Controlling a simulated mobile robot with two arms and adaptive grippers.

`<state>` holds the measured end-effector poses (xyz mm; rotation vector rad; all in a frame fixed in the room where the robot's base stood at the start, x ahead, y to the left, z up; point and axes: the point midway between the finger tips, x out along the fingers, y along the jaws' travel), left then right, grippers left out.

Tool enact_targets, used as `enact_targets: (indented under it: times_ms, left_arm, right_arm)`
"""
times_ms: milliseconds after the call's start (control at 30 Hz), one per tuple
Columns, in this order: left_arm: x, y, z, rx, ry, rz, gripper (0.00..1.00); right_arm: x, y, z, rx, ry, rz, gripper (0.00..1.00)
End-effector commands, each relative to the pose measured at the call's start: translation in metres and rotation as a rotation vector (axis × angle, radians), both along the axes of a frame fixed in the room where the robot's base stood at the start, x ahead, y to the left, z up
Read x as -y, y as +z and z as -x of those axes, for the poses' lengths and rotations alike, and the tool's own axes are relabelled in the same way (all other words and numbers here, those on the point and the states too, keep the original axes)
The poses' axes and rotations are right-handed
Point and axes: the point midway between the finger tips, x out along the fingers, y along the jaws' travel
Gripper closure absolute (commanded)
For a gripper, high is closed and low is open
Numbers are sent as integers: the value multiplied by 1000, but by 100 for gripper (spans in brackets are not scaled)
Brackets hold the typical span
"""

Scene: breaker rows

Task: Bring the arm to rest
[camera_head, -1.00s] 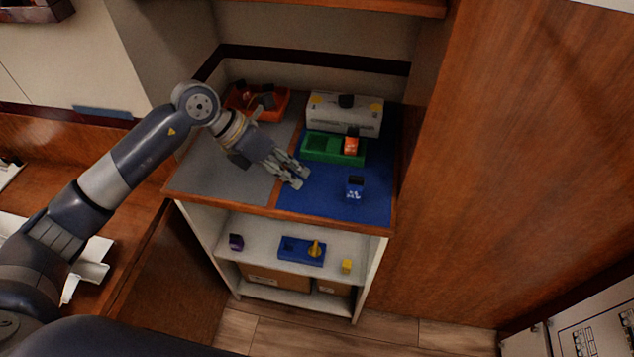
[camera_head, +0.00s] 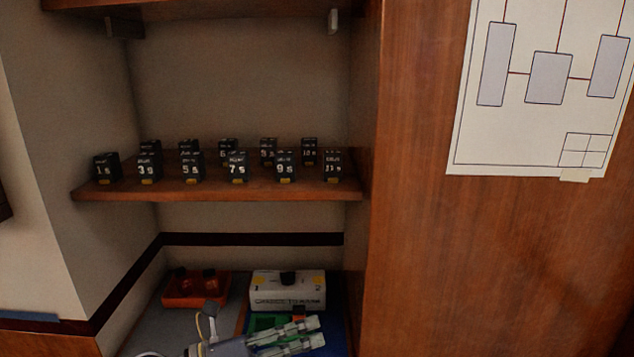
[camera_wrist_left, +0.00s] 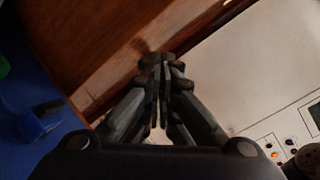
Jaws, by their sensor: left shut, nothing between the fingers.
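My left gripper (camera_head: 318,332) shows at the bottom edge of the head view, with its fingers pointing right over the shelf unit's mats. Its fingers (camera_wrist_left: 162,65) are together and empty in the left wrist view. Most of the left arm is below the head view. My right gripper is not in view.
Numbered black breakers (camera_head: 237,167) stand in rows on the upper wooden shelf (camera_head: 230,190). A blue object (camera_wrist_left: 38,122) and a pale panel (camera_wrist_left: 250,75) show in the wrist view.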

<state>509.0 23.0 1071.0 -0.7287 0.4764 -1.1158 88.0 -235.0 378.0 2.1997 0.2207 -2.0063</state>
Motion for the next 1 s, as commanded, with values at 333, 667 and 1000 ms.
enact_targets:
  times_ms: [333, 667, 1000]
  left_arm:
    - [-88, 48, -32, -405, 476, 838, 100]
    - [-198, -91, -3, -1014, 1095, 1350, 100]
    - [-204, -234, 141, -1655, 1687, 1447, 100]
  right_arm:
    - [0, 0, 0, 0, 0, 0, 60]
    - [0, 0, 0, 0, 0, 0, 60]
    - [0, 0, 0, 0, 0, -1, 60]
